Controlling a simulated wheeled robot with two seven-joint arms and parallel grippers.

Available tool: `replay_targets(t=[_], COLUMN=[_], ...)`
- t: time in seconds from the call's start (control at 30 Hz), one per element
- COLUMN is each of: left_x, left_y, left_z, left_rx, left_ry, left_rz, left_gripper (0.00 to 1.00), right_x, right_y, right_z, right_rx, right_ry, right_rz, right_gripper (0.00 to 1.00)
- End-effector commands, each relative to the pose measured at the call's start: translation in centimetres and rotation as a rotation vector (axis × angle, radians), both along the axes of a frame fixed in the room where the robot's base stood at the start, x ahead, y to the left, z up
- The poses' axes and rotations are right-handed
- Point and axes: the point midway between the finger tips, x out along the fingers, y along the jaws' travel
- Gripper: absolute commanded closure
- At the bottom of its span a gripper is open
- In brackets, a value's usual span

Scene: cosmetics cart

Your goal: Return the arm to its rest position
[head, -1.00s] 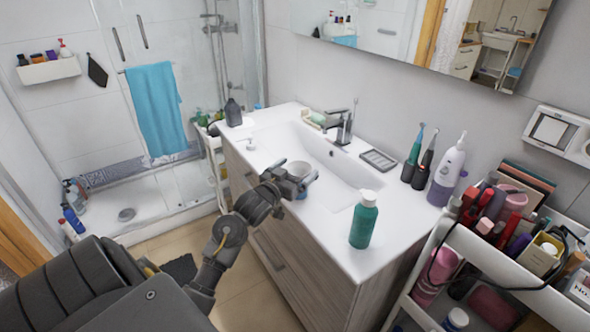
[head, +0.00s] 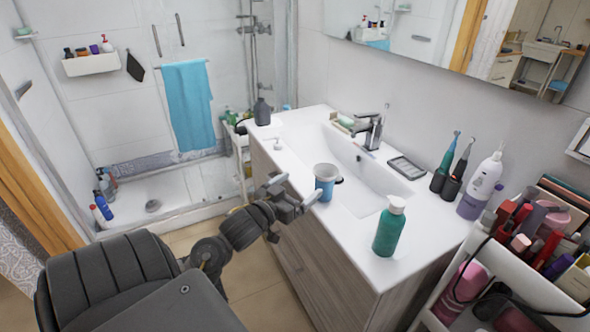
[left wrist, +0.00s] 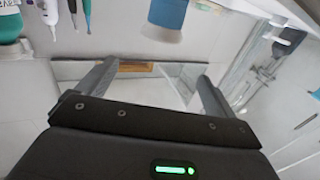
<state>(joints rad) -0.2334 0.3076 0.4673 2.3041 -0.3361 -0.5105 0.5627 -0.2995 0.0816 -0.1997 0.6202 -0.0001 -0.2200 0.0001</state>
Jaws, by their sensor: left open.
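My left gripper (head: 295,194) is open and empty. It hangs in front of the sink cabinet's front edge, at about counter height. In the left wrist view its two spread fingers (left wrist: 150,82) have nothing between them. A blue and white cup (head: 325,184) stands upright at the front rim of the sink, just right of the fingertips and apart from them. The cup (left wrist: 168,16) also shows at the top of the left wrist view. My right gripper is not in view.
A green bottle (head: 389,228) stands on the counter (head: 425,215) right of the cup. Two electric toothbrushes (head: 449,172) and a white and purple bottle (head: 480,187) stand against the wall. A full cosmetics cart (head: 462,262) is at the right. Floor (head: 255,300) is open left of the cabinet.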

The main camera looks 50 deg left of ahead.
Motion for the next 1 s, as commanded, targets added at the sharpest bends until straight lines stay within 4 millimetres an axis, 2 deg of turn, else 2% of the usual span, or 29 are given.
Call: replay_targets(t=[0.13,0.73,0.77,0.87,0.97,1.0], left_x=[-0.6,-0.7,-0.8,-1.5,-3.7,-5.1], left_y=[-0.1,-0.3,-0.5,-1.9,-4.6,-5.9], left_z=[0.1,-0.4,-0.8,-3.9,-9.1,-11.3], left_rx=[0.0,0.0,0.0,0.004,0.016,0.022], left_ry=[-0.001,0.013,0.029,0.14,0.343,0.44], left_rz=[-0.001,0.001,0.004,0.02,0.034,0.033], left_gripper=[0.07,0.07,0.07,0.07,0.07,0.07], right_x=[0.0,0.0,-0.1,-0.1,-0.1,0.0], right_y=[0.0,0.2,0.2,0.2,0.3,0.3], right_z=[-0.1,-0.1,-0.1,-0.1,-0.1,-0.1], right_rx=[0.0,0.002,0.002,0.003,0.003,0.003], right_ry=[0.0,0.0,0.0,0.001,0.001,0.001], right_rz=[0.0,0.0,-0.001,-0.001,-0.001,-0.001], right_gripper=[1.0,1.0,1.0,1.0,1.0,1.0])
